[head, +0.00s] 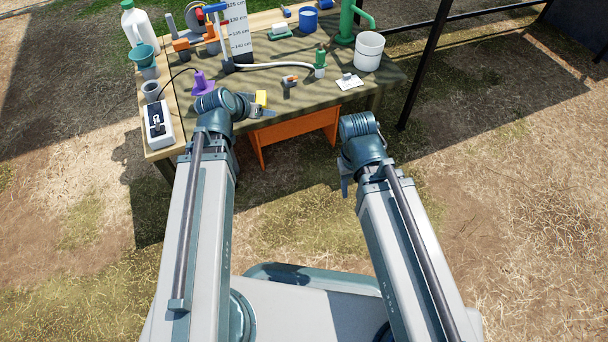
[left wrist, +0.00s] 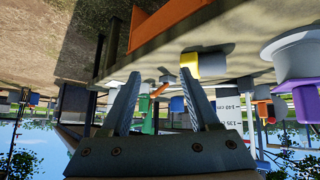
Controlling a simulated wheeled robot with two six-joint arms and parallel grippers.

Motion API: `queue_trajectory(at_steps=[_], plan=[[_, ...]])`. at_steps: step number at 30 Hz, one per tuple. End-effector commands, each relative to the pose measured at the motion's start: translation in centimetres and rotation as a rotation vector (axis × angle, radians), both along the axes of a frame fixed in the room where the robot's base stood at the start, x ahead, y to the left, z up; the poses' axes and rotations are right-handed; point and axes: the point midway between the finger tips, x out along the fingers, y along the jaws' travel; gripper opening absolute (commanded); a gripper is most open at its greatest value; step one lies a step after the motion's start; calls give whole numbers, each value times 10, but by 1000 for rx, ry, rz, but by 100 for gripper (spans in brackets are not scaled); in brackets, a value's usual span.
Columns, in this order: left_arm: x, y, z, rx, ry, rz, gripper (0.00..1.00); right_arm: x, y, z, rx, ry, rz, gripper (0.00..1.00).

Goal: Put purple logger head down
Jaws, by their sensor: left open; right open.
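The purple logger head (head: 203,84) stands on the table at the left, just beyond my left arm's wrist. It also shows at the right edge of the left wrist view (left wrist: 300,101), where the picture is upside down and a pale grey round piece adjoins it. My left gripper (left wrist: 161,78) is open with nothing between its fingers, close to the table's front edge. In the head view it is mostly hidden by its wrist. My right gripper (head: 345,184) is open, low in front of the table and away from the logger head.
The table (head: 320,97) holds a white box (head: 166,132) at left, a yellow-and-grey item (head: 261,98) near the left gripper, a green-topped bottle (head: 320,63), a white card (head: 349,82) and a white bucket (head: 369,51). An orange panel (head: 295,131) stands below its front edge.

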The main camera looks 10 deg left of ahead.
Motion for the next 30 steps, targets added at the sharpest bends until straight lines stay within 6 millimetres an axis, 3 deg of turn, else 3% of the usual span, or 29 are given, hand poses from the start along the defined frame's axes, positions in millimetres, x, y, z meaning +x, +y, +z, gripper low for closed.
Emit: queue_trajectory(at_steps=[1, 3, 6, 9, 13, 18, 30], plan=[[-15, -39, -13, 11, 93, -65, 62, 0, 0, 0, 0, 0, 0, 50], [-40, -77, -30, 39, 226, -120, 62, 0, 0, 0, 0, 0, 0, 50], [-79, -117, -48, 108, 401, -171, 62, 0, 0, 0, 0, 0, 0, 50], [-115, -141, -57, 195, 542, -187, 62, 0, 0, 0, 0, 0, 0, 50], [-150, -156, -61, 298, 664, -174, 62, 0, 0, 0, 0, 0, 0, 50], [-172, -161, -60, 375, 733, -150, 62, 0, 0, 0, 0, 0, 0, 50], [-175, -161, -58, 386, 743, -144, 62, 0, 0, 2, 0, 0, 0, 50]])
